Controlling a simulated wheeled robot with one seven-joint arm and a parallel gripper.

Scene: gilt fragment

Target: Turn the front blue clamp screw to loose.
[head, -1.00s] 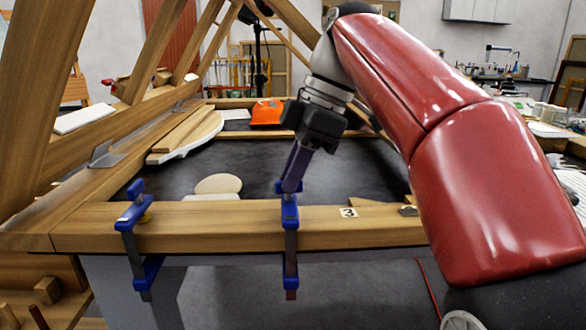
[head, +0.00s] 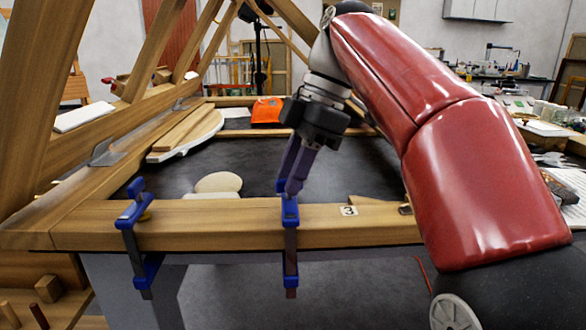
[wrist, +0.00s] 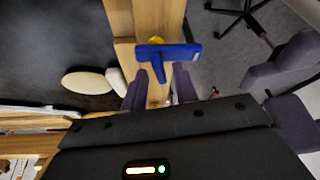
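A blue clamp (head: 290,212) grips the front wooden beam, its dark bar hanging down in front. Its blue T-shaped top (wrist: 180,54) shows in the wrist view, with a short stem pointing down the picture. My gripper (head: 290,190) hangs just above this clamp, tilted, its purple fingers apart. In the wrist view my gripper (wrist: 160,85) has its two fingertips on either side of the stem's end; I cannot tell if they touch it.
The front beam (head: 220,228) bears a label with a 3 (head: 348,211). An orange object (head: 266,111) lies at the back. Slanting timbers (head: 35,100) stand at the left.

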